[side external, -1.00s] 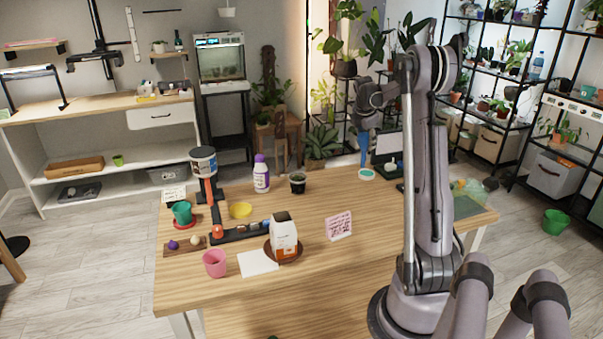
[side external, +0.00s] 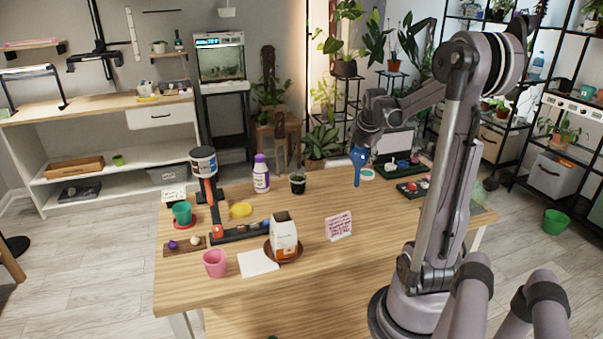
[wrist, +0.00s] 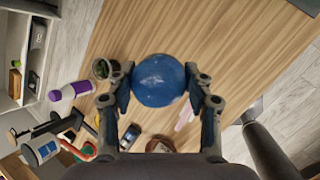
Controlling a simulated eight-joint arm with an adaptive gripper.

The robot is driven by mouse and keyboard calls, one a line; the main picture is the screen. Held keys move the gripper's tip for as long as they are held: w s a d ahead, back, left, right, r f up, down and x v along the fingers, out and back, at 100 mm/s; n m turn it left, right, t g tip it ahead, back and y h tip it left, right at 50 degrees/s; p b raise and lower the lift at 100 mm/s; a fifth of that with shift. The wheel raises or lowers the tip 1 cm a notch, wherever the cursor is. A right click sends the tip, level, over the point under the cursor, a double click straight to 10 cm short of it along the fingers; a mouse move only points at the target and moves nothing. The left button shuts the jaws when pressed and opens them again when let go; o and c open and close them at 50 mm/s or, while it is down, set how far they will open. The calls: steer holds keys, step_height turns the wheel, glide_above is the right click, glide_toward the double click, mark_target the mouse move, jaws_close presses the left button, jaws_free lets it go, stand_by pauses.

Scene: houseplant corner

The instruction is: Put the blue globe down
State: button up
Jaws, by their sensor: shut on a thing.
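The blue globe (wrist: 159,80) is round and shiny, held between the two fingers of my gripper (wrist: 163,95) in the wrist view. In the side external view the globe's blue (side external: 358,160) shows below my gripper (side external: 359,150), with a narrow part pointing down, above the far right part of the wooden table (side external: 340,275). I cannot tell exactly how high its tip is above the wood. Bare table shows behind the globe in the wrist view.
A dark pot (side external: 298,183) and a white bottle with purple cap (side external: 261,175) stand left of the globe. A pink note card (side external: 339,226) and a carton (side external: 284,236) on a brown saucer stand nearer. Dark trays (side external: 403,166) lie to the right. The table's middle is clear.

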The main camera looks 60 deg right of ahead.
steer(key=w+a+f, duration=0.2)
steer(key=w+f, duration=0.8)
steer(key=w, duration=0.1)
steer(key=shift+f, duration=0.3)
steer(key=shift+f, duration=0.1)
steer(key=o, duration=1.2)
steer(key=shift+o, duration=0.2)
